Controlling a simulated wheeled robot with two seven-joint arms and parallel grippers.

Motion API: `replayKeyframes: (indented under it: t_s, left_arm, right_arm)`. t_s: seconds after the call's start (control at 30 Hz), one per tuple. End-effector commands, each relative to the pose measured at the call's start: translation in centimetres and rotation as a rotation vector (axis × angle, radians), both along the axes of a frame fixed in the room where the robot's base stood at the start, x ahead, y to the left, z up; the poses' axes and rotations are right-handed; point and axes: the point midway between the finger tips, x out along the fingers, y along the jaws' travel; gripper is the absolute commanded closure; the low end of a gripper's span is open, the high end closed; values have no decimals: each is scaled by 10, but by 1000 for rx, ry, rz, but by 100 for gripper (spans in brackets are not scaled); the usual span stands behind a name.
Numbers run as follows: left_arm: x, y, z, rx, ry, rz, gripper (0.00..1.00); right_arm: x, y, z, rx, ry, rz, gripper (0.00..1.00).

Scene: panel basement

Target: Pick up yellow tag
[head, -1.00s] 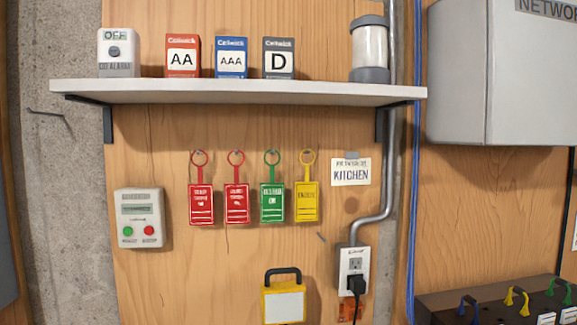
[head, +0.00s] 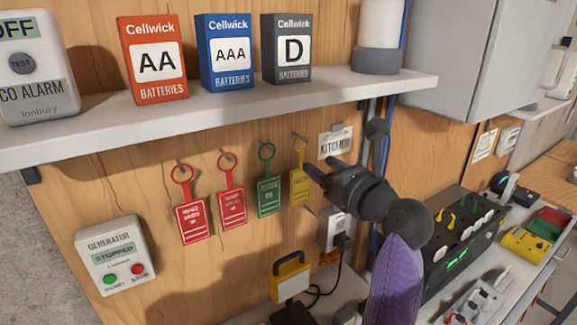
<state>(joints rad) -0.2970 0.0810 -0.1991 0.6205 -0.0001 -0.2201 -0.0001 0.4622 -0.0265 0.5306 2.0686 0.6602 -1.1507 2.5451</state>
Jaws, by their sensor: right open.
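The yellow tag (head: 300,186) hangs by its loop from a hook on the wooden wall, at the right end of a row of tags. My right gripper (head: 316,176) comes in from the right, with its fingers just to the right of the tag and close to its right edge. It is open and empty; whether it touches the tag I cannot tell. A green tag (head: 269,196) and two red tags (head: 231,205) hang to the left of the yellow one. My left gripper is not in view.
A shelf (head: 225,108) with battery boxes (head: 152,60) and an alarm (head: 36,68) runs above the tags. A KITCHEN card (head: 335,141) and a wall outlet (head: 337,226) are close to my right arm. A generator panel (head: 117,256) is lower left; a yellow lamp (head: 291,277) stands below.

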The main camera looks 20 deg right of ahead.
Motion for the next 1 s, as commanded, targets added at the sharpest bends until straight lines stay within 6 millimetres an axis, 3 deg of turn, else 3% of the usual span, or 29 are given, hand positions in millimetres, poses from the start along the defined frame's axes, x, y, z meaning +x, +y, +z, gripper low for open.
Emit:
replayKeyframes:
  t_s: [0.4,0.63,0.67,0.9,1.0]
  left_arm:
    - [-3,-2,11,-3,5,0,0]
    - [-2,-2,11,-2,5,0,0]
    - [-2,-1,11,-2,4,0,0]
    - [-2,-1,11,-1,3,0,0]
    - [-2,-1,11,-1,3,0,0]
  right_arm:
    - [72,10,-5,-6,4,0,44]
    - [77,10,-7,-7,4,-2,44]
    - [77,10,-7,-7,4,-2,46]
    - [76,10,-7,-7,5,-2,97]
    - [76,10,-7,-7,5,-1,100]
